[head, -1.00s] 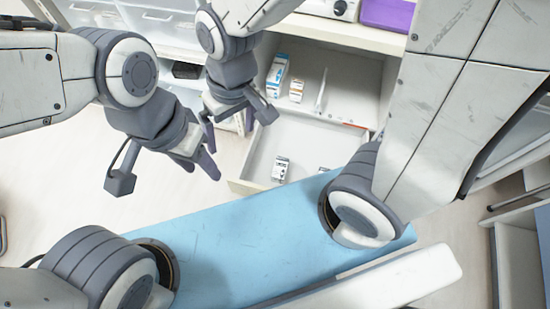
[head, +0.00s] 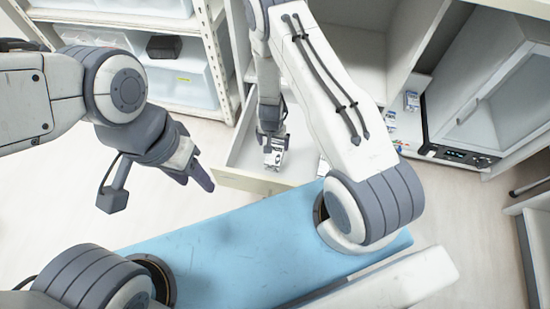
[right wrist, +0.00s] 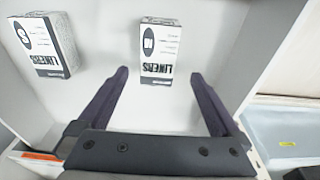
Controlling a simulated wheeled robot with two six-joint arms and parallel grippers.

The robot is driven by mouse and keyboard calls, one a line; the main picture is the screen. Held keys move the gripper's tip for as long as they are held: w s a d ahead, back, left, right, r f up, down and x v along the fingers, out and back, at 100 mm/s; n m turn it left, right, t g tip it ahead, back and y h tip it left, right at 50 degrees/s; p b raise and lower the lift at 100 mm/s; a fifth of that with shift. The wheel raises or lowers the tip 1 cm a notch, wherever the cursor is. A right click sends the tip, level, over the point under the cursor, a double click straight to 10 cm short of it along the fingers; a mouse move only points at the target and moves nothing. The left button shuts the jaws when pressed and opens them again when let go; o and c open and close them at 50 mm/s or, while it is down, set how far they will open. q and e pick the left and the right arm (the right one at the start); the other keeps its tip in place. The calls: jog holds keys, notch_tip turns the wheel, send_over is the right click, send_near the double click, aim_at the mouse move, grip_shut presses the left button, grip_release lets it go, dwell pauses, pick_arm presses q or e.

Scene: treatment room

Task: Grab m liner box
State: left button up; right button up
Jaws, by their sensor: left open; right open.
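The m liner box (right wrist: 160,50) is a small white box with black print. It stands in the open drawer (head: 250,180) with its M label showing in the right wrist view. My right gripper (right wrist: 159,76) is open inside the drawer, with one finger on each side of the box's near end; contact is not visible. In the head view the box (head: 274,157) shows just below my right gripper (head: 271,140). A similar box marked S (right wrist: 45,45) stands to the left in the right wrist view. My left gripper (head: 196,176) is open and empty, left of the drawer.
Shelves with clear bins (head: 185,85) stand at the upper left. A black device with a display (head: 460,154) sits in the cabinet at the right. The drawer walls surround my right gripper closely. Floor is free left of the drawer.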

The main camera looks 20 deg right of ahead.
aim_at(275, 152)
jog(key=f+b, duration=0.1)
jog(key=f, duration=0.2)
jog(key=f+b, duration=0.1)
jog(key=f, duration=0.1)
jog(key=f+b, duration=0.1)
jog(key=f, duration=0.2)
jog(key=shift+w+d+f, duration=0.35)
jog(key=shift+d, duration=0.05)
jog(key=shift+c, duration=0.3)
jog(key=c, duration=1.5)
jog(key=shift+o, duration=0.2)
jog(key=shift+r, duration=0.15)
